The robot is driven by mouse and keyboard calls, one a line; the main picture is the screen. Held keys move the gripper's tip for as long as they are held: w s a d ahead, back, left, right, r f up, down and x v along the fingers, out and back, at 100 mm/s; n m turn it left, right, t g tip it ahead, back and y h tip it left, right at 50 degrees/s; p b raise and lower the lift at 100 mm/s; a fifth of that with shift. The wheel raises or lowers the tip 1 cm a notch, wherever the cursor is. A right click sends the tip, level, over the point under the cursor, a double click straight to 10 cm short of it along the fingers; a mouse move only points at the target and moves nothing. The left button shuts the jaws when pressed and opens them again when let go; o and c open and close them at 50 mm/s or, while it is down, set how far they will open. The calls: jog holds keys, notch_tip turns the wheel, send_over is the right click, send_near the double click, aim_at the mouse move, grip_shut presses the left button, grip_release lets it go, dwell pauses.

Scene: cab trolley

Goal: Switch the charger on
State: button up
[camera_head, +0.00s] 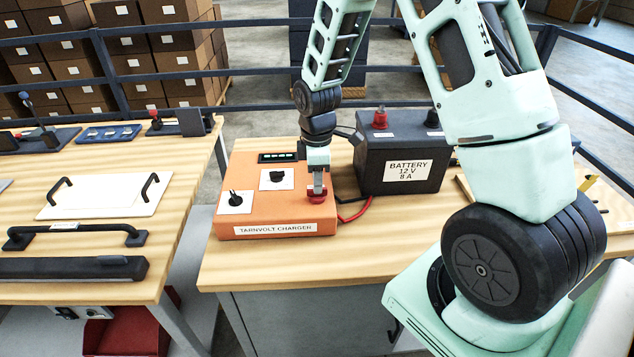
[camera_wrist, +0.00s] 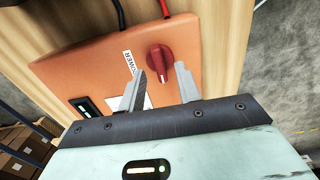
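The orange charger (camera_head: 275,217), labelled TARNVOLT CHARGER, sits on the wooden bench. Its red knob (camera_head: 317,195) is at the right front of its top, partly hidden by my gripper (camera_head: 318,182). In the wrist view the red knob (camera_wrist: 162,62) has a white pointer mark, and a POWER label lies beside it. My gripper (camera_wrist: 154,72) is open there, with one finger on either side of the knob in the picture; I cannot tell whether they touch it. Two black knobs (camera_head: 235,199) (camera_head: 277,176) on white plates and a display (camera_head: 278,157) with green lights are on the charger.
A dark battery (camera_head: 400,165) marked 12 V 8 A stands right of the charger, with a red cable (camera_head: 354,214) between them. A second bench (camera_head: 110,221) with handles and panels is at left. Railings (camera_head: 255,97) and stacked boxes (camera_head: 85,70) are behind.

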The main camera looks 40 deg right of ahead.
jog(key=shift+f, duration=1.3)
jog(key=shift+c, duration=0.3)
grip_shut()
